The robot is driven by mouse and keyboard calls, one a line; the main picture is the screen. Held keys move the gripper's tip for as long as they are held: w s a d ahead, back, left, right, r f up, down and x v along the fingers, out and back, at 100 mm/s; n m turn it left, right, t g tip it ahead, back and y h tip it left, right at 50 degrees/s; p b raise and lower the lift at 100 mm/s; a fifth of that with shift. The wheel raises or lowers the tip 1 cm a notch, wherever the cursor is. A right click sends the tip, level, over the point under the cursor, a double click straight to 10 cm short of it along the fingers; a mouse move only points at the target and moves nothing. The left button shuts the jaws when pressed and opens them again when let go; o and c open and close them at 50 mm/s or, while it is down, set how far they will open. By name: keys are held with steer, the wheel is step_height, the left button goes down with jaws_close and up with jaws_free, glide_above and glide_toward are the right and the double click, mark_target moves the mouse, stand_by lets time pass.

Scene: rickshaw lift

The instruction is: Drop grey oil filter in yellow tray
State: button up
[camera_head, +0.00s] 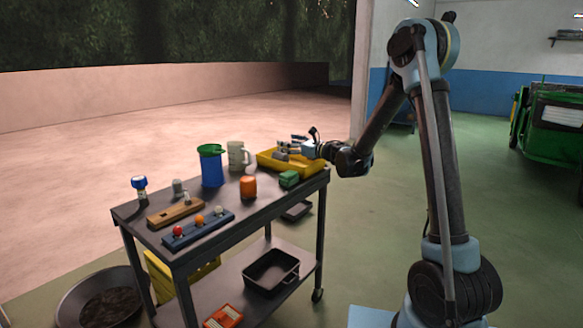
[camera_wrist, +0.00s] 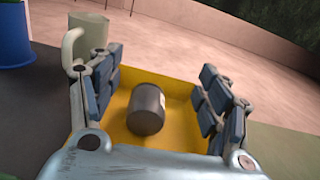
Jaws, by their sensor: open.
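The grey oil filter (camera_wrist: 147,109) is a dark grey cylinder with a pale label on one side. In the wrist view it lies on its side inside the yellow tray (camera_wrist: 120,137). The yellow tray also shows in the head view (camera_head: 268,166) at the far right end of the cart top. My gripper (camera_head: 301,147) is above the tray. In the wrist view its fingers (camera_wrist: 158,97) are spread wide on either side of the filter, with gaps between them and it. The lower part of the tray is hidden behind my gripper.
The dark cart (camera_head: 150,228) holds a blue cup (camera_head: 211,168), a beige mug (camera_head: 238,156), an orange can (camera_head: 248,187), a green block (camera_head: 289,179), a wooden block (camera_head: 175,212) and a blue rail (camera_head: 190,233). A black bin (camera_head: 271,272) stands on the lower shelf.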

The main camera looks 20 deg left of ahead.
steer(key=v, duration=1.2)
steer(key=shift+f, duration=0.1)
